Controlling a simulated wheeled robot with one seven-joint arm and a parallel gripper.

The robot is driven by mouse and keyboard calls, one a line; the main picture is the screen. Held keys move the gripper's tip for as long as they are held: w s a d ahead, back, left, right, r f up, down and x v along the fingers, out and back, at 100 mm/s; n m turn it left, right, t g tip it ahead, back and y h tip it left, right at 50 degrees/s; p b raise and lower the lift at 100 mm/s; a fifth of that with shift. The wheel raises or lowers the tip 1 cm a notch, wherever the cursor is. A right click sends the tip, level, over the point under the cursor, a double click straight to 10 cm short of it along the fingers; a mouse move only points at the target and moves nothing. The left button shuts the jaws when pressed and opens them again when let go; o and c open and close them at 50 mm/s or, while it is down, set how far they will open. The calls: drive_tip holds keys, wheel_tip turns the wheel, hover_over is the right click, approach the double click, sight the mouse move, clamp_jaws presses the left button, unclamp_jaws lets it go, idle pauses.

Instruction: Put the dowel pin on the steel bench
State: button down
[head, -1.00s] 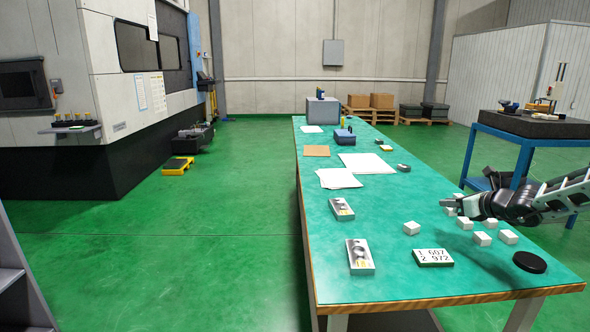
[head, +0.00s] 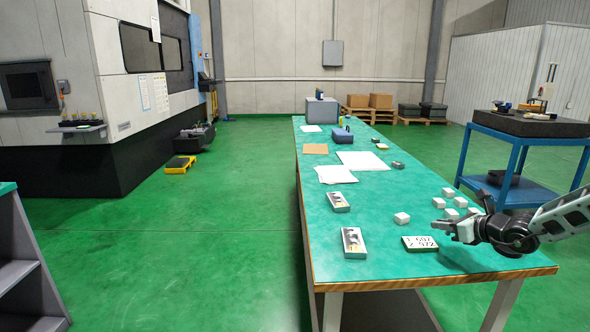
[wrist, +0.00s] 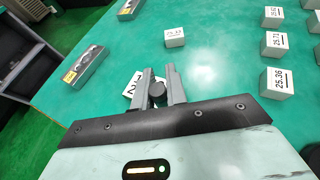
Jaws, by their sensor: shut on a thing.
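My gripper (head: 440,227) is above the near right part of the green-topped bench (head: 400,190). In the wrist view its two grey fingers (wrist: 158,74) are shut on a short dark round piece, which looks like the dowel pin (wrist: 157,90). In the head view the pin is too small to make out. The green-topped bench has a wooden edge and pale legs. A grey unit with a teal top corner (head: 8,187) stands at the lower left. I cannot tell from looks which of these is the steel bench.
Papers (head: 336,174) lie farther back. A blue trolley (head: 515,140) with a dark slab stands right. Green floor is open left of the bench.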

drive_tip(key=s+a+f+p, duration=0.3)
drive_tip(key=s+a, duration=0.1)
drive_tip(key=s, duration=0.7)
drive_tip(key=s+a+f+p, duration=0.2)
drive_tip(key=s+a, duration=0.3)
drive_tip(key=s, duration=0.6)
drive_tip(key=shift+a+f+p, duration=0.2)
drive_tip(key=shift+f+p, duration=0.2)
drive_tip(key=shift+p, duration=0.25)
